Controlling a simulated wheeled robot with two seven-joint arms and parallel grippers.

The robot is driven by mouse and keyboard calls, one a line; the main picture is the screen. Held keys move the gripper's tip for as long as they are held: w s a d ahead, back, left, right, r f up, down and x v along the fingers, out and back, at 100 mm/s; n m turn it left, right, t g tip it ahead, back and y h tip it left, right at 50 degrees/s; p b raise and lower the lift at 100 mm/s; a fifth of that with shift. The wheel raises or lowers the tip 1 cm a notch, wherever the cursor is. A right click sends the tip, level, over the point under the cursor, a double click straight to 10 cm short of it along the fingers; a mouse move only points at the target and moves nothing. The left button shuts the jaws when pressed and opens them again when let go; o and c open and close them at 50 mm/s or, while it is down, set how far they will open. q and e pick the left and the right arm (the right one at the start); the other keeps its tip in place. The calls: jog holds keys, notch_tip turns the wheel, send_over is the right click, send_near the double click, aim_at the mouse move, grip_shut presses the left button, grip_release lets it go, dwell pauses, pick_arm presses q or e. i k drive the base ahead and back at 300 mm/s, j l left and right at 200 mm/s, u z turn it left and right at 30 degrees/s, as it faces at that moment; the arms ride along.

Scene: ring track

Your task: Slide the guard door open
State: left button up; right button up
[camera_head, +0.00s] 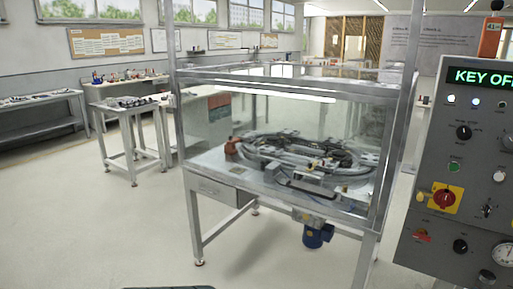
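A machine table (205,165) stands in the middle of the view, with a metal-framed, clear-walled guard around its top. The clear front panel (265,120) of the guard appears to span the front between the corner posts. I cannot tell for certain which pane is the door, or see a handle. A dark ring track (300,158) lies on the table inside the guard. Neither of my grippers shows.
A grey control panel (460,170) stands close at the right, with knobs, lamps, a red-yellow switch (442,198) and a cut-off display reading "KEY OF". A blue motor (318,236) hangs under the table. Workbenches (125,115) stand at left. The floor in front is clear.

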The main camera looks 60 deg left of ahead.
aim_at(326, 194)
jog(key=u, duration=2.1)
